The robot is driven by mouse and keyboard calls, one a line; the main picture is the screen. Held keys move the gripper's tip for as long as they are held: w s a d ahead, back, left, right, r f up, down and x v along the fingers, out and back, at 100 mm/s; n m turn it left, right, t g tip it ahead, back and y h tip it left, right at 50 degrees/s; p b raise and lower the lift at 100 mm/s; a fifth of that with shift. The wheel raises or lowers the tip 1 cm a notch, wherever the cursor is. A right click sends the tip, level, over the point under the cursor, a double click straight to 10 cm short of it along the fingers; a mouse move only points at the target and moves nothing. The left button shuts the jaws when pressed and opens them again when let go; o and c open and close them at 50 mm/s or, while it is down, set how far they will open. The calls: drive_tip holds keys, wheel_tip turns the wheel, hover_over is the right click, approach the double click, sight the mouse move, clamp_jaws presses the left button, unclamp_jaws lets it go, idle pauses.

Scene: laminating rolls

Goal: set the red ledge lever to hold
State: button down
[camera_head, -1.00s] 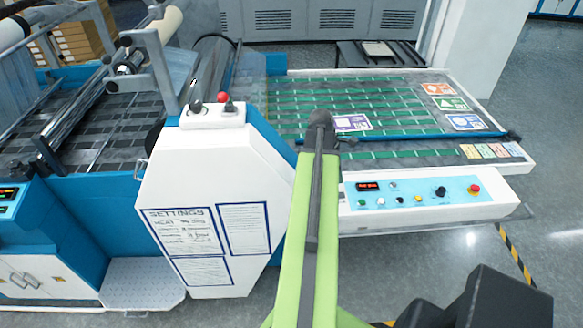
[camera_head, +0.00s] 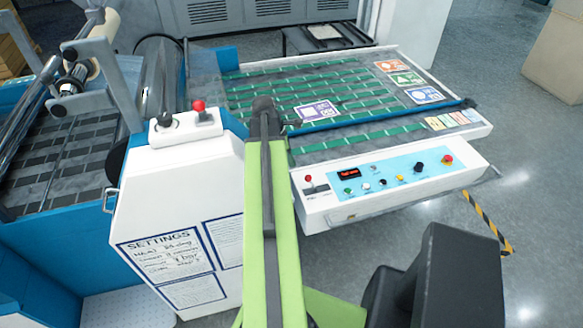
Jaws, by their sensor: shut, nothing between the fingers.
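A lever with a red knob (camera_head: 308,180) stands in a small slotted plate at the left end of the white control ledge (camera_head: 330,212). Another red-knobbed lever (camera_head: 198,106) stands on top of the white cabinet, beside a dark-knobbed lever (camera_head: 165,119). Any setting marks are too small to read. My gripper (camera_head: 263,104) is at the far end of my green arm, up and left of the ledge lever in the picture and apart from it. It is shut and empty; its fingertips are largely hidden behind its dark end.
The ledge panel also carries a red display (camera_head: 348,174), several buttons and a red stop knob (camera_head: 447,160). Behind it lies the green-striped bed (camera_head: 350,88) with coloured cards. The white cabinet (camera_head: 180,180) stands left of my arm. Floor is open at the right.

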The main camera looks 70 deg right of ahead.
drive_tip(key=b, duration=0.7)
approach(312, 183)
wheel_tip(312, 183, down, 4)
drive_tip(key=w, duration=0.2)
drive_tip(key=shift+a+f+b, duration=0.2)
drive_tip(key=shift+a+b, duration=0.1)
drive_tip(key=shift+b, duration=0.1)
